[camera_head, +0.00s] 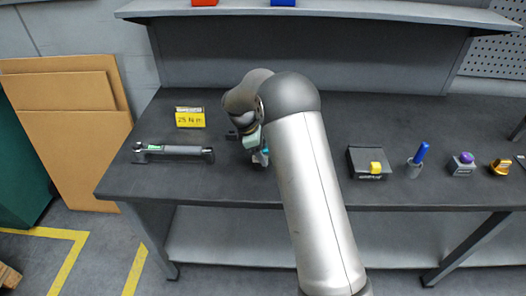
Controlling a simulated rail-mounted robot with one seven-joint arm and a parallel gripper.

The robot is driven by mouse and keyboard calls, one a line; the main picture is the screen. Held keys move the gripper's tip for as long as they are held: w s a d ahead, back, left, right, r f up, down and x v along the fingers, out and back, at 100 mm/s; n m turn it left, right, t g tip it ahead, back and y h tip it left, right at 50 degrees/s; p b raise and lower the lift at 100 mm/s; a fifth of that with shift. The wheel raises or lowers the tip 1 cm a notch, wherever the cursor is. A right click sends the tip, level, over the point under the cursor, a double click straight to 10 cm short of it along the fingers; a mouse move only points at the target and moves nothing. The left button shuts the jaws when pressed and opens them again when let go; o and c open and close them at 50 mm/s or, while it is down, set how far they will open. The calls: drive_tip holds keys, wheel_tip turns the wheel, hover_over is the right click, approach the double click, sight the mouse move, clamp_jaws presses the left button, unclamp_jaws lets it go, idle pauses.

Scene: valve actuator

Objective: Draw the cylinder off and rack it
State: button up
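A grey cylindrical body (183,150) lies level on the left of the dark bench, with a dark end fitting and a small green label at its left. I cannot tell for certain whether this is the task's cylinder or what it is joined to. My gripper (260,158) points down near the middle of the bench, to the right of this body and apart from it. The arm hides much of the gripper and what lies behind. A small teal and dark part shows at the fingertips; I cannot tell whether it is held. No rack is clearly recognisable.
A yellow sign reading "25 N m" (190,119) stands behind the grey body. Right of my arm are a dark box with a yellow part (366,160), a cup with a blue handle (415,166), a purple-knobbed block (461,164) and a gold part (500,167). A shelf (330,13) hangs above.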

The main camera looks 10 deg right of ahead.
drive_tip(key=o, duration=0.4)
drive_tip(key=b+v, duration=0.2)
drive_tip(key=v, duration=1.5)
drive_tip(key=shift+r, duration=0.25)
